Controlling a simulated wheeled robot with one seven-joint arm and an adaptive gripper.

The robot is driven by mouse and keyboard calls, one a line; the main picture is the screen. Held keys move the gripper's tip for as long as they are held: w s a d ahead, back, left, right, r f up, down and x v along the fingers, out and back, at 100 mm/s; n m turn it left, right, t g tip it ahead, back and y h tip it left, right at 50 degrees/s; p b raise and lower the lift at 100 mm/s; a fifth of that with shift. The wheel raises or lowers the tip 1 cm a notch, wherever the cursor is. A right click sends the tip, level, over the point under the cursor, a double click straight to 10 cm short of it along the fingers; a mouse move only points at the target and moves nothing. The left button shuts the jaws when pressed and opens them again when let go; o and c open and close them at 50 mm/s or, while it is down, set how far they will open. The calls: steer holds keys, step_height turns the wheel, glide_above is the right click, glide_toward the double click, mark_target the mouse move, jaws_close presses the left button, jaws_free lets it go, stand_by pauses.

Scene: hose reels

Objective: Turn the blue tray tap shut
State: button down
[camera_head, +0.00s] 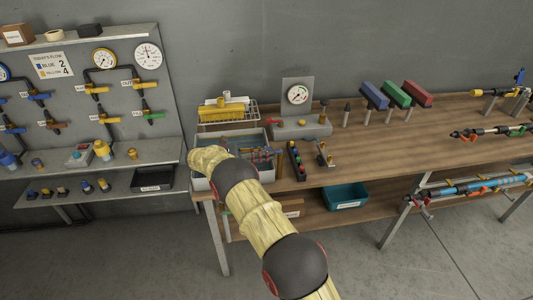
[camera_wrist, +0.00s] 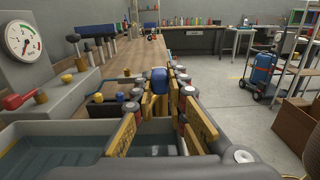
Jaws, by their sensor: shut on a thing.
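The blue tap (camera_wrist: 159,80) shows as a rounded blue handle in the middle of the wrist view. My gripper (camera_wrist: 160,95) has its yellow-padded fingers on either side of it and is shut on it. The fingers hide its lower part. A grey tray (camera_wrist: 62,122) holding water lies below and left of the fingers. In the head view the tray (camera_head: 201,184) stands at the left end of the wooden bench, with my gripper (camera_head: 268,154) over its right side. The tap cannot be made out there.
A grey block with a pressure gauge (camera_head: 298,95) and a red lever stands behind the tray. A dark strip with coloured buttons (camera_head: 296,160) and a small brass fitting (camera_head: 322,153) lie to the right.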

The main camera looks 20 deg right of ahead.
steer(key=shift+r, duration=0.1)
steer(key=c, duration=1.8)
jaws_free()
steer(key=shift+o, duration=0.2)
steer(key=v, duration=0.7)
steer(key=shift+a, duration=0.2)
steer(key=shift+w, duration=0.15)
